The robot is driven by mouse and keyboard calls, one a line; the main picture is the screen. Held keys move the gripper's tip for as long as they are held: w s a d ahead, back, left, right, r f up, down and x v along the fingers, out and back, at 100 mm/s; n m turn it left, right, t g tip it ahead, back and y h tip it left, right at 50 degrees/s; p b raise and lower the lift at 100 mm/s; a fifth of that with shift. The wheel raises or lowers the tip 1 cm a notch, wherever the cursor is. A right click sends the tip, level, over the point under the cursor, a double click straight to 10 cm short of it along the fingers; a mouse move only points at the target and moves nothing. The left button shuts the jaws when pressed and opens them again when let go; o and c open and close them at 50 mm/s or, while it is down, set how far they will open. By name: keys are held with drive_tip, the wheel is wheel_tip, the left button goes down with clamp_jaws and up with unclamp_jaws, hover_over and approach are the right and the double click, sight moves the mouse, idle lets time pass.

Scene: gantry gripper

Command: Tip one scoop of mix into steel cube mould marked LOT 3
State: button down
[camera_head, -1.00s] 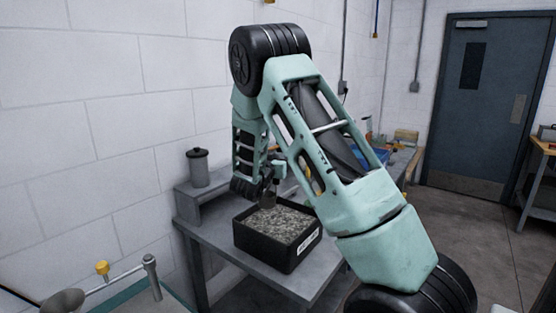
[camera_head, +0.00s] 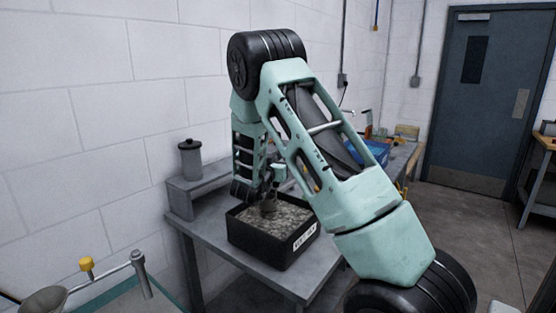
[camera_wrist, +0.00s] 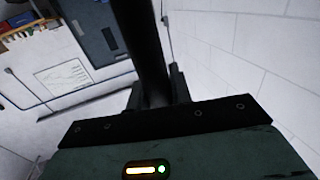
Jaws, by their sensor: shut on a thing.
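A black bin (camera_head: 262,253) of grey, grainy mix (camera_head: 290,214) stands on the grey table, with a white label on its front that I cannot read. My gripper (camera_head: 268,188) is over the back left of the bin, pointing down and partly hidden by my arm. It is shut on a scoop (camera_head: 268,207), whose small dark head is at the mix; I cannot tell how deep it sits or how full it is. In the wrist view the scoop's dark handle (camera_wrist: 143,50) rises between the jaws. I see no steel cube mould marked LOT 3.
A grey lidded canister (camera_head: 190,160) stands on a raised ledge left of the bin, by the wall. A blue tray (camera_head: 372,152) lies behind my arm. A metal pan and a yellow-knobbed rod (camera_head: 87,266) are at lower left.

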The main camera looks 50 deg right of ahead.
drive_tip(key=shift+f+b, duration=2.45)
drive_tip(key=shift+f, duration=1.7)
drive_tip(key=shift+s, duration=3.5)
wheel_tip(320, 180, up, 16)
drive_tip(key=p, duration=1.1)
hover_over(275, 187)
drive_tip(key=s+d, duration=0.2)
drive_tip(key=d, duration=0.1)
drive_tip(key=shift+s+f, duration=0.15)
